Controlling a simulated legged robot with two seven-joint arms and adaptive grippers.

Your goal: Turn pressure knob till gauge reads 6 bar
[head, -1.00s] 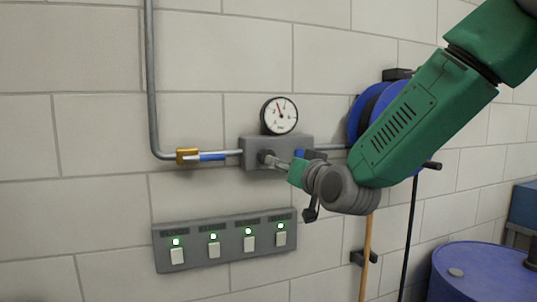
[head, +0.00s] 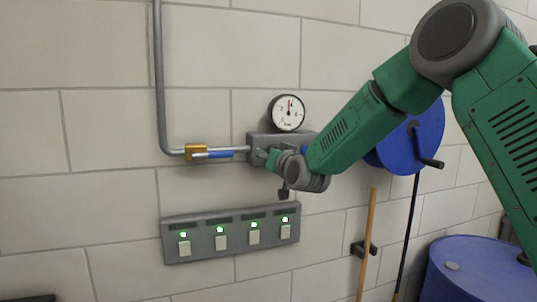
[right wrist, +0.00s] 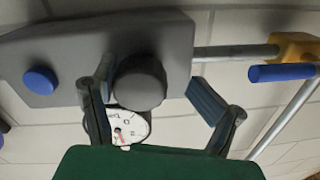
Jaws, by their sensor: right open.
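The round white gauge (head: 287,112) sits above the grey regulator box (head: 256,141) on the wall. Its needle points roughly straight up in the head view; the exact reading is too small to tell. In the right wrist view the dark round pressure knob (right wrist: 140,84) sticks out of the box (right wrist: 110,40). My right gripper (right wrist: 150,95) is open with its fingers on either side of the knob, the left finger closer. The gauge (right wrist: 130,130) is partly hidden behind my gripper there. In the head view my right gripper (head: 268,158) covers most of the knob. My left gripper is not in view.
A blue round button (right wrist: 40,80) is on the box. A pipe with a yellow valve body (head: 196,152) and blue handle (head: 221,154) runs left. A switch panel (head: 203,250) with green lights is below. A blue hose reel (head: 427,135) and blue drum (head: 480,270) stand right.

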